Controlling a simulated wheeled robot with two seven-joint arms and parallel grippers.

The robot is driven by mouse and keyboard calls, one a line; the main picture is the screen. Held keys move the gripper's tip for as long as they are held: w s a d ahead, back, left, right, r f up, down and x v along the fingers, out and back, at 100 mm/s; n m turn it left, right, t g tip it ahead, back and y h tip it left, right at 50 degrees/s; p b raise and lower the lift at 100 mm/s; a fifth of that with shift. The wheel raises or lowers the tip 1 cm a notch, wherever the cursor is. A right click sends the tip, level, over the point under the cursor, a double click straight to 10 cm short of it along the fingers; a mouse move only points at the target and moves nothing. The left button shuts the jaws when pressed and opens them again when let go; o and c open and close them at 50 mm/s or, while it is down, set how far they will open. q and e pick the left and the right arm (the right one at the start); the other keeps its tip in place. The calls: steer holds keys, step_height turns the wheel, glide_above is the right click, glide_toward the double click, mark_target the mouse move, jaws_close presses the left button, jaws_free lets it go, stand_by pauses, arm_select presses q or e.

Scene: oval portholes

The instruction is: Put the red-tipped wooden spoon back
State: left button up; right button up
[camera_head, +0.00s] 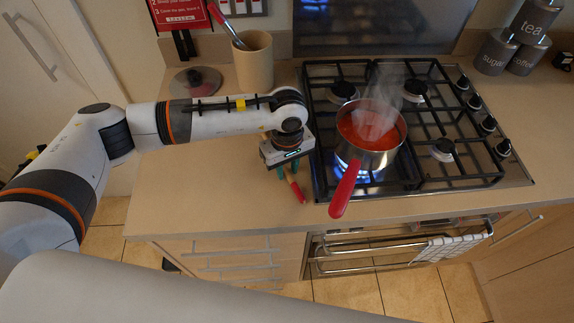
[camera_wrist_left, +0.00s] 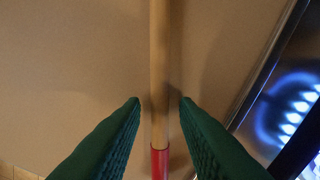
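The red-tipped wooden spoon lies on the counter left of the hob; its red tip (camera_head: 299,193) points to the front. In the left wrist view its wooden handle (camera_wrist_left: 159,60) runs straight up the picture, with the red part at the bottom. The spoon's far end is hidden under my gripper in the head view. My left gripper (camera_head: 287,169) is above the spoon, pointing down. Its green fingers (camera_wrist_left: 160,102) are open, one on each side of the handle, with gaps. The beige utensil pot (camera_head: 254,64) stands at the back of the counter, holding a red-handled utensil (camera_head: 226,24).
A steaming saucepan (camera_head: 372,155) of red liquid sits on a lit burner, its red handle (camera_head: 345,190) jutting forward, close to my gripper's right. The hob (camera_head: 490,180) edge is just right of the spoon. A glass lid (camera_head: 196,81) lies left of the pot. Front-left counter is clear.

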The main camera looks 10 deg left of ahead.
arm_select(q)
steer(key=shift+o, duration=0.2)
steer(key=shift+r, duration=0.1)
steer(key=shift+r, duration=0.25)
step_height(320, 180, up, 12)
steer(key=b, duration=0.3)
steer(key=shift+f+b, duration=0.25)
steer(key=shift+b, duration=0.15)
steer(key=shift+s+f, duration=0.1)
